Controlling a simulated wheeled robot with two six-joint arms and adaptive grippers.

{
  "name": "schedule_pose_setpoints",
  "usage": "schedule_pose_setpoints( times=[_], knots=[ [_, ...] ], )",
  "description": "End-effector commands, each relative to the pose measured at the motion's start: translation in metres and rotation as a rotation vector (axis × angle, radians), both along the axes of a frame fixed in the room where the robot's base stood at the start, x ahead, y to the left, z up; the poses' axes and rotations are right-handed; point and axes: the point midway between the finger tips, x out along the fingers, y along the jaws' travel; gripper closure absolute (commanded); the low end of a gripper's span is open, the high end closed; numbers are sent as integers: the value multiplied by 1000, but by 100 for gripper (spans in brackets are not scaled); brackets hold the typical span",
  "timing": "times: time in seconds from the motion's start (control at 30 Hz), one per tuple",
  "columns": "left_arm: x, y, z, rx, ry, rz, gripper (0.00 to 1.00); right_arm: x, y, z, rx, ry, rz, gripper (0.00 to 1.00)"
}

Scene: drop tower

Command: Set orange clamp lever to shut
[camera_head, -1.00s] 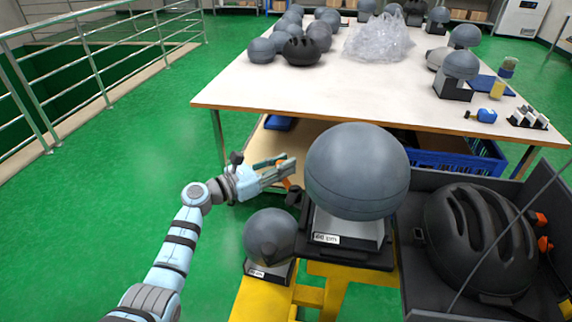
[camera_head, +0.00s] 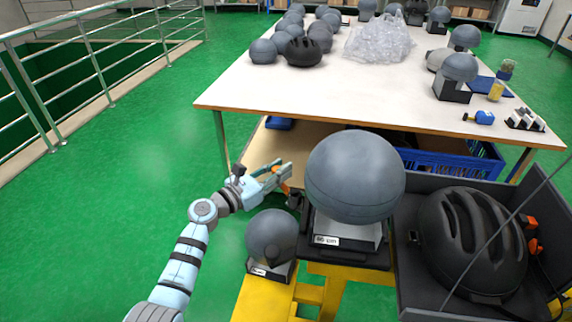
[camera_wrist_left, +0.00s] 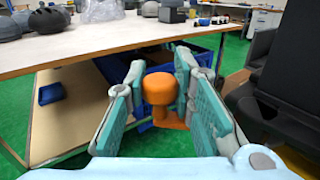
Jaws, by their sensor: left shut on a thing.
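The orange clamp lever (camera_wrist_left: 160,90) is between the two teal-padded fingers of my left gripper in the left wrist view; its round knob is on top and an orange arm runs below it. A small part of the lever (camera_head: 284,187) shows beside the fingers in the head view. My left gripper (camera_head: 284,172) is shut on the lever, just left of the large grey dome headform (camera_head: 355,175) on its black base. The clamp body and the lever's pivot are mostly hidden. My right gripper is not in view.
A smaller grey headform (camera_head: 271,236) stands on a yellow step (camera_head: 262,298) below the gripper. A black helmet (camera_head: 470,240) sits in a dark open box at right. A long table (camera_head: 240,95) with helmets lies behind. Green floor at left is free.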

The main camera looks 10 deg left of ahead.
Motion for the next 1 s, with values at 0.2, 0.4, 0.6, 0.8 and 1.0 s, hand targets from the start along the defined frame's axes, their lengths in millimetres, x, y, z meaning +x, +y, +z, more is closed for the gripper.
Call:
schedule_pose_setpoints(
  times=[0.2, 0.4, 0.6, 0.8, 1.0],
  knots=[
    [-11, 5, 6, 0, 5, 164, 100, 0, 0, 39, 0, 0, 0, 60],
    [-23, 11, 4, -3, 4, 332, 100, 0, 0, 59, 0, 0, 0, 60],
    [-33, 16, 2, -2, 1, 473, 100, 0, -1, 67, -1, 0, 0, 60],
    [-40, 18, 1, -6, 0, 564, 100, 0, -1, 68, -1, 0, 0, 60],
    [-44, 20, 0, -3, 4, 607, 100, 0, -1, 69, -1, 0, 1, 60]
  ],
)
